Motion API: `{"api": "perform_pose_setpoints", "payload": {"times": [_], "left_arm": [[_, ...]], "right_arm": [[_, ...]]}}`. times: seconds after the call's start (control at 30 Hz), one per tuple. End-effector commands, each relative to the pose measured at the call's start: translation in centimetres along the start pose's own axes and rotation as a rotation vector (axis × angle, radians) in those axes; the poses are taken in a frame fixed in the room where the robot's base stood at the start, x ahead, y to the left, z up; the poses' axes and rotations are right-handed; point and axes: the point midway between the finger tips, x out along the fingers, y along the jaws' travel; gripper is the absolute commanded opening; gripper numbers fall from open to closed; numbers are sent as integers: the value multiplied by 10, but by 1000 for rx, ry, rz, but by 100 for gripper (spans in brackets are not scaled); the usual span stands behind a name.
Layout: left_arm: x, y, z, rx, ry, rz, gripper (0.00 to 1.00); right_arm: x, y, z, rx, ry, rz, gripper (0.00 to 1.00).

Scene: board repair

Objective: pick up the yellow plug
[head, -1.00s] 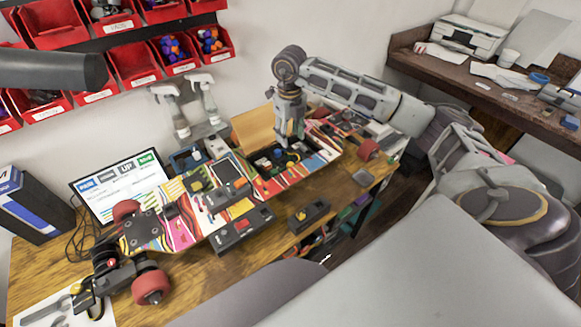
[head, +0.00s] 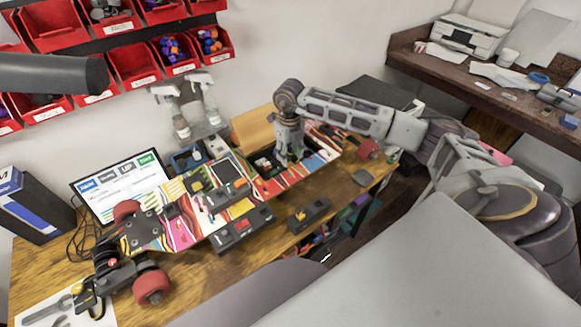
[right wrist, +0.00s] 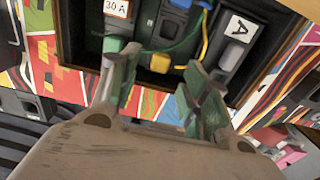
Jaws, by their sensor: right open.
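The yellow plug (right wrist: 160,62) is a small yellow block inside the dark open compartment (right wrist: 75,62) of the skateboard deck (head: 178,222). In the right wrist view it lies between and just beyond the fingertips of my right gripper (right wrist: 161,72), which is open with green-tinted finger pads. No contact with the plug shows. In the head view my right gripper (head: 289,158) points down into the compartment and hides most of what is in it, so I cannot make out the plug there. My left gripper is not in view.
A module marked "30 A" (right wrist: 116,10) and one marked "A" (right wrist: 236,40) flank the plug, with green and yellow wires close by. The compartment walls are near the fingers. Spray bottles (head: 180,122), a screen (head: 120,185) and a black device (head: 309,214) stand around the board.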

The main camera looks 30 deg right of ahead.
Motion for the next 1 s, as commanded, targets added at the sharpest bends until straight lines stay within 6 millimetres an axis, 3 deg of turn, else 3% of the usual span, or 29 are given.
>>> {"api": "perform_pose_setpoints", "payload": {"times": [0.43,0.8,1.0], "left_arm": [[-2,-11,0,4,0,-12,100],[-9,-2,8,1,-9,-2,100],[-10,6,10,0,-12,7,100]], "right_arm": [[5,0,-1,0,2,-1,46],[42,-2,-3,0,1,0,46],[52,-2,-3,0,0,0,46]]}}
